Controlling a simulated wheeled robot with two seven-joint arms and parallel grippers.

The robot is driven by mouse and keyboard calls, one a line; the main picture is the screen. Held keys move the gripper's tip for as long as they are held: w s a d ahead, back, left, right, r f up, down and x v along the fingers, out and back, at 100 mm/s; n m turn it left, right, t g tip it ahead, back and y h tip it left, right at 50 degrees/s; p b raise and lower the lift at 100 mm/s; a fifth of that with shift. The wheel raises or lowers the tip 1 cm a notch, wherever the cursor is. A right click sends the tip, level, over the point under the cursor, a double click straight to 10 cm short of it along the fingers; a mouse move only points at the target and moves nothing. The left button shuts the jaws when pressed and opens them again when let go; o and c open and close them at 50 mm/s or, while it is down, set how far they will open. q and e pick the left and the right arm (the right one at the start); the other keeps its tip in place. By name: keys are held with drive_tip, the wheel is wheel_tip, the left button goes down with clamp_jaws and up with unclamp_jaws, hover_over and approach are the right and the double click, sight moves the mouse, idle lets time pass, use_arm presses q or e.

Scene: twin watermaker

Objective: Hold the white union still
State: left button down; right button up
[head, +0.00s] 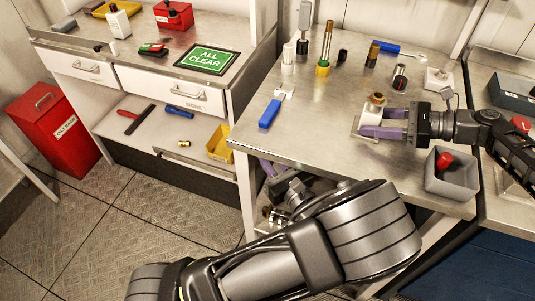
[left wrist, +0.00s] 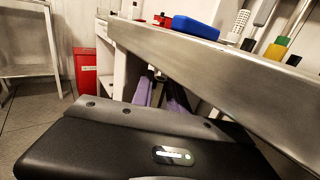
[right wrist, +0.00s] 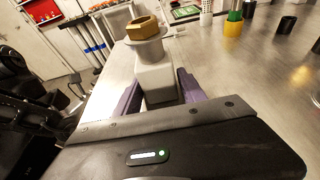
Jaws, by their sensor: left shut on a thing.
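The white union (head: 375,112), a pale block with a flange and brass hex nut on top, stands upright near the front of the right-hand bench. It is large in the right wrist view (right wrist: 157,75). My right gripper (head: 376,124) has its purple fingers on either side of the block, low down. They look slightly spread, with narrow gaps; contact is not clear. My left gripper (head: 272,172) is below the bench's front edge, away from the union. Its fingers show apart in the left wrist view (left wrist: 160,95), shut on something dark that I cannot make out.
A grey bin (head: 452,180) with a red-topped thing stands at the bench's right front. A blue-handled tool (head: 270,112) lies at the left. Several fittings stand at the back. The bench edge (left wrist: 215,75) is close above my left gripper. The bench middle is clear.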

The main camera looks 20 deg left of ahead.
clamp_jaws()
idle(0.8)
idle(0.6)
drive_tip(key=shift+o, duration=1.3)
unclamp_jaws()
clamp_jaws()
idle(0.6)
